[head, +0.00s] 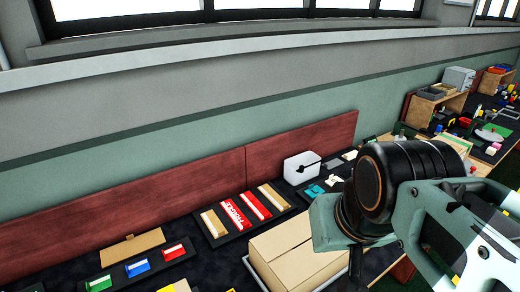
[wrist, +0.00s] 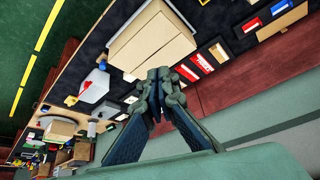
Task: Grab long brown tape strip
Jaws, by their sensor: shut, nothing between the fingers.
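Two tan-brown strips lie in a black tray, one at its right end (head: 273,196) and one at its left end (head: 213,222), with red-and-white strips between them. A longer flat brown strip (head: 132,246) lies farther left, behind small coloured blocks; I cannot tell which is the tape strip. In the wrist view, a brown strip (wrist: 218,52) shows in the tray to the right of my gripper (wrist: 160,73). My gripper is shut and empty, its tips pointing towards the cardboard box's edge. In the head view my arm hides the fingers.
A closed cardboard box (head: 300,255) stands in front of the black tray (head: 238,238). A white appliance (head: 301,167) stands behind, against the red-brown back panel (head: 150,220). Red, blue and green blocks (head: 138,268) lie at left. The bench at right is crowded.

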